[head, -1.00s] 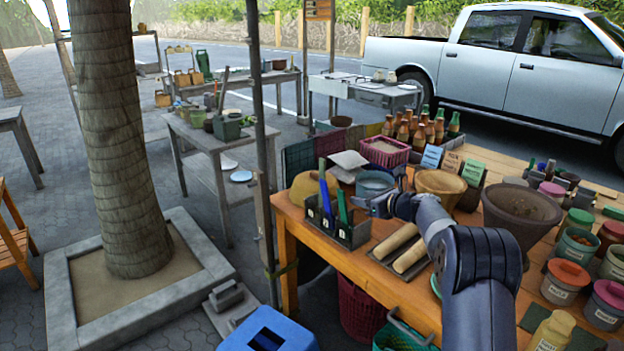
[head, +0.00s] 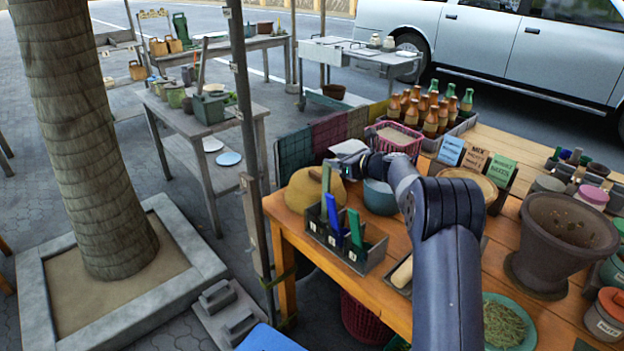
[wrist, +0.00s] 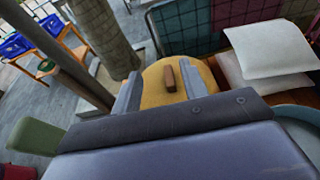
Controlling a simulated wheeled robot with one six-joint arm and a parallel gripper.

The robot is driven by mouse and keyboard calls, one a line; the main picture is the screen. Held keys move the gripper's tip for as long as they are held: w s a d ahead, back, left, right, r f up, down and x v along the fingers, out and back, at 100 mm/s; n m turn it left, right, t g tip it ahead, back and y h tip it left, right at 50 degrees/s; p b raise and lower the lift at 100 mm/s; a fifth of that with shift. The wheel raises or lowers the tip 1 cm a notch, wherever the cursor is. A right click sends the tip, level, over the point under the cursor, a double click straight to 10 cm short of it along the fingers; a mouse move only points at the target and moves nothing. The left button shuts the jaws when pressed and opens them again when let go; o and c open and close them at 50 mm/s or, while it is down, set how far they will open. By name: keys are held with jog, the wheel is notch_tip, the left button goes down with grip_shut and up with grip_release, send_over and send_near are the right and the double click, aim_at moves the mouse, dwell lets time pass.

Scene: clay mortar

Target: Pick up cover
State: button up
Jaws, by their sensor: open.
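The cover (head: 303,193) looks like a round yellow-tan lid and sits on the wooden table's far left corner, behind the grey caddy. In the wrist view the cover (wrist: 152,93) has a small brown block handle (wrist: 169,77) on top. My gripper (head: 335,168) is above the cover's right back side in the head view. In the wrist view my gripper (wrist: 163,88) is open, with one finger on each side of the handle and nothing held. I cannot tell how high the fingertips are above the cover. Its near part is hidden by my gripper's body.
A grey caddy (head: 358,262) with blue and green tools stands in front of the cover. A blue-grey bowl (head: 379,198) is just right of it. Folded white cloths (wrist: 265,55) lie behind. A thin post (head: 250,150) rises by the table's left edge.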

send_near(319, 175)
jog(key=x, duration=0.2)
jog(key=shift+w+a, duration=0.25)
jog(key=shift+w, duration=0.05)
jog(key=shift+p+x, duration=0.65)
jog(key=shift+x, duration=2.6)
jog(key=shift+c, duration=0.3)
grip_shut()
